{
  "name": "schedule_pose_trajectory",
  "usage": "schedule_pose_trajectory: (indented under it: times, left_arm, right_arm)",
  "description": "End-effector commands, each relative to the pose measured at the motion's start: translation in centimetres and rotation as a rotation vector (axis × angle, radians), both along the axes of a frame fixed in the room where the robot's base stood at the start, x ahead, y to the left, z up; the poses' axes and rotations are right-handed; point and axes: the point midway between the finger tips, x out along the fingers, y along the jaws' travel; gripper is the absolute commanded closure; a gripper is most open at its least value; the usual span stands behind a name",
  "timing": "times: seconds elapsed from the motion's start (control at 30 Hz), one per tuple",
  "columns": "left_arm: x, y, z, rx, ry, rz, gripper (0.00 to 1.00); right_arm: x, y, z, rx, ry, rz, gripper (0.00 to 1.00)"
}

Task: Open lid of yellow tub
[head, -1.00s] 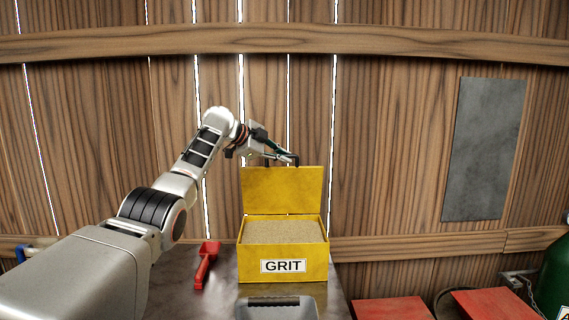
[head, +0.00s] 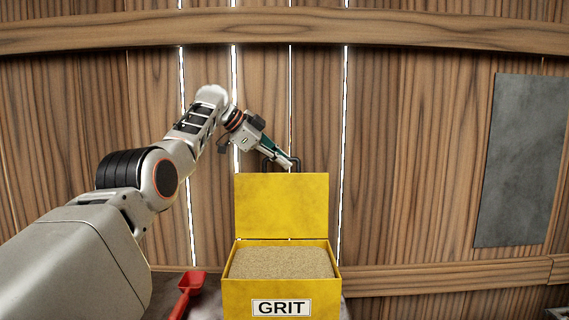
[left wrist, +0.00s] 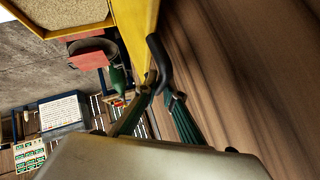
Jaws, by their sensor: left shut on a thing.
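The yellow tub (head: 232,300) marked GRIT stands on the table in the head view, filled with tan grit (head: 282,263). Its yellow lid (head: 282,206) stands upright at the back edge, wide open. A dark handle (left wrist: 157,60) is on the lid's top edge; it also shows in the head view (head: 267,165). My left gripper (head: 293,163) is at the top of the lid, behind it; in the left wrist view its green fingers (left wrist: 158,100) are shut on the handle. My right gripper is in neither current view.
A red scoop (head: 187,289) lies on the table left of the tub. The plank wall (head: 410,180) stands close behind the lid, with a grey panel (head: 520,160) at the right. The left wrist view shows a blue-edged box (left wrist: 65,112) farther off.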

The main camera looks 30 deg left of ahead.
Motion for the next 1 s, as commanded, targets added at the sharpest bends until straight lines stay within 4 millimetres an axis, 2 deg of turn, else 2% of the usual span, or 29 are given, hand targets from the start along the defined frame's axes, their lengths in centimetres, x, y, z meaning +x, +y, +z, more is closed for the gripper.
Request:
schedule_pose_trajectory:
  times: [0.47, 0.5, 0.53, 0.57, 1.0]
  left_arm:
    - [-0.11, -0.09, 0.10, -0.004, 0.005, 0.000, 1.00]
    - [-0.11, -0.08, 0.09, -0.004, 0.005, 0.000, 0.84]
    - [-0.11, -0.08, 0.09, -0.004, 0.005, 0.000, 0.76]
    - [-0.11, -0.08, 0.09, -0.004, 0.005, 0.000, 0.74]
    - [-0.25, 0.04, 0.15, -0.004, 0.007, -0.001, 0.74]
  right_arm:
    - [-0.37, 0.21, -0.21, 0.004, 0.008, 0.000, 0.60]
    - [-0.37, 0.22, -0.22, 0.004, 0.008, -0.001, 0.60]
    - [-0.37, 0.22, -0.22, 0.005, 0.008, -0.001, 0.60]
    - [-0.37, 0.21, -0.23, 0.004, 0.009, -0.001, 0.60]
    - [-0.30, 0.09, -0.36, 0.005, 0.010, -0.007, 0.60]
